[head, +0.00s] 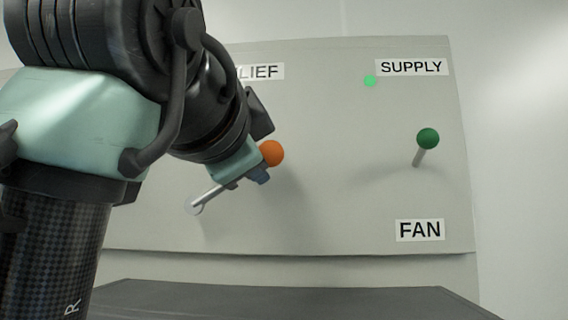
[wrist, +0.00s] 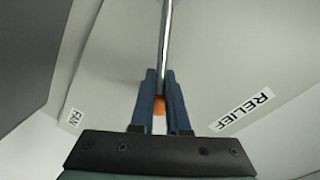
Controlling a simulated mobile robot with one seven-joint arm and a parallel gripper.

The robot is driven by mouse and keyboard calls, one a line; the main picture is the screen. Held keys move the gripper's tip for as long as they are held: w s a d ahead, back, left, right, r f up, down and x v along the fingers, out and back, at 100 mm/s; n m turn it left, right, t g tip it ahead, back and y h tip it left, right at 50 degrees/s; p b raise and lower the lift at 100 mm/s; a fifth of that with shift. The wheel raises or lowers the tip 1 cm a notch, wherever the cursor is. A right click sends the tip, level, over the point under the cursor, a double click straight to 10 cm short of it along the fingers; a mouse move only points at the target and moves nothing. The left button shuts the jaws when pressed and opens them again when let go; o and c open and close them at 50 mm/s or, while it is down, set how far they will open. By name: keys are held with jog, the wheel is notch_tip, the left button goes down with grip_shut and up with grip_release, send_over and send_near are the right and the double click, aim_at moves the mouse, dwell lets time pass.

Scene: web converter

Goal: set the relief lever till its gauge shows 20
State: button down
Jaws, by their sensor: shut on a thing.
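The relief lever is a grey metal rod (head: 207,196) with an orange ball knob (head: 272,153). In the head view it slants up and right from a round pivot on the panel. My gripper (head: 262,172) is shut on the lever close below the knob. In the wrist view the rod (wrist: 166,35) runs between the two blue fingers of my gripper (wrist: 160,88), and a bit of the orange knob (wrist: 159,106) shows between them. The RELIEF label (head: 262,72) is partly covered by my arm in the head view. No gauge is visible; my arm hides the panel's left part.
A second lever with a green knob (head: 428,138) stands at the right of the panel (head: 330,215), between the SUPPLY label (head: 411,67) and the FAN label (head: 420,230). A green light (head: 370,81) is beside SUPPLY. A dark ledge (head: 280,300) lies below the panel.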

dwell(0.3)
jog(key=c, duration=0.9)
grip_release()
jog(key=shift+s, duration=0.1)
